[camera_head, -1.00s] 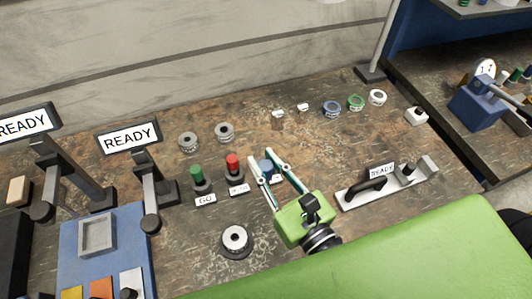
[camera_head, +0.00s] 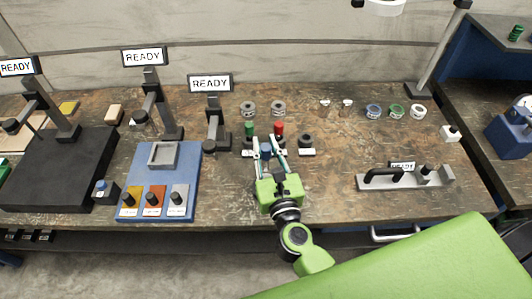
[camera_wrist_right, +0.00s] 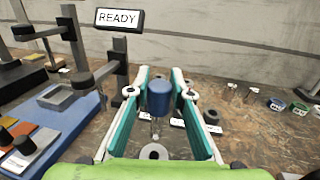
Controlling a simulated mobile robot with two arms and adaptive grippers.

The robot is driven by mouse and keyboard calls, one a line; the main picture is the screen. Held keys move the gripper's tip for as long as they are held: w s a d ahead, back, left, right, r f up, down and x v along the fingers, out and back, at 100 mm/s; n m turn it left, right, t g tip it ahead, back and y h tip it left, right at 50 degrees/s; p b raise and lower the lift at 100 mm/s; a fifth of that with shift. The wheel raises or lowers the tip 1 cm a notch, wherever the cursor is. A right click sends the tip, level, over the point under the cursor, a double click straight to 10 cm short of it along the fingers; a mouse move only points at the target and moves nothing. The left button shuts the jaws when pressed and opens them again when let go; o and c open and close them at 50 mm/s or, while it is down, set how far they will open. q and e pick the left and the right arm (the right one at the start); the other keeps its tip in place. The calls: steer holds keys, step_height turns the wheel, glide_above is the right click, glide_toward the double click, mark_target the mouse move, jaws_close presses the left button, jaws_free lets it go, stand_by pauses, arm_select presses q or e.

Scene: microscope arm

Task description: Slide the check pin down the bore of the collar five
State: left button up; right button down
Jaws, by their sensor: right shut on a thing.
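My right gripper (camera_head: 272,147) is shut on the blue-handled check pin (camera_head: 266,151). In the right wrist view the pin's blue handle (camera_wrist_right: 159,98) stands upright between the fingers, with its thin shank pointing down. A grey collar with a round bore (camera_wrist_right: 153,152) lies on the bench below and slightly nearer than the pin. I cannot tell whether the tip is exactly over the bore. The gripper hides this collar in the head view. My left gripper is not in view.
A green pin (camera_head: 250,129) and a red pin (camera_head: 279,128) stand close behind the gripper. A dark empty holder (camera_head: 305,140) is to their right. Two grey rings (camera_head: 278,107) lie behind. A blue box (camera_head: 185,158) is left; a grey fixture (camera_head: 400,178) is right.

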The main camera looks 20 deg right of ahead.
mark_target(267, 164)
steer(key=shift+w+d+f, duration=0.1)
steer(key=shift+w, duration=0.2)
steer(key=shift+s+f+b, duration=0.15)
steer(key=shift+f+b, duration=0.25)
steer(key=shift+b, duration=0.05)
steer(key=shift+f+b, duration=0.3)
step_height(267, 164, down, 3)
steer(key=b, duration=0.3)
steer(key=shift+f, duration=0.2)
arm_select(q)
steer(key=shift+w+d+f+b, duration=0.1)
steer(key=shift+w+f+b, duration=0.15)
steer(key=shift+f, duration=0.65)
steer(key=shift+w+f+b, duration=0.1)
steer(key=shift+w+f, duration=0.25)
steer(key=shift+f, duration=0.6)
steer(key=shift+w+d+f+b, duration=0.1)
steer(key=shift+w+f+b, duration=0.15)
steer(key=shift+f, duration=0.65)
arm_select(e)
steer(key=shift+f, duration=0.5)
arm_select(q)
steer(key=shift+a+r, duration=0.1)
arm_select(e)
steer(key=shift+f, duration=0.1)
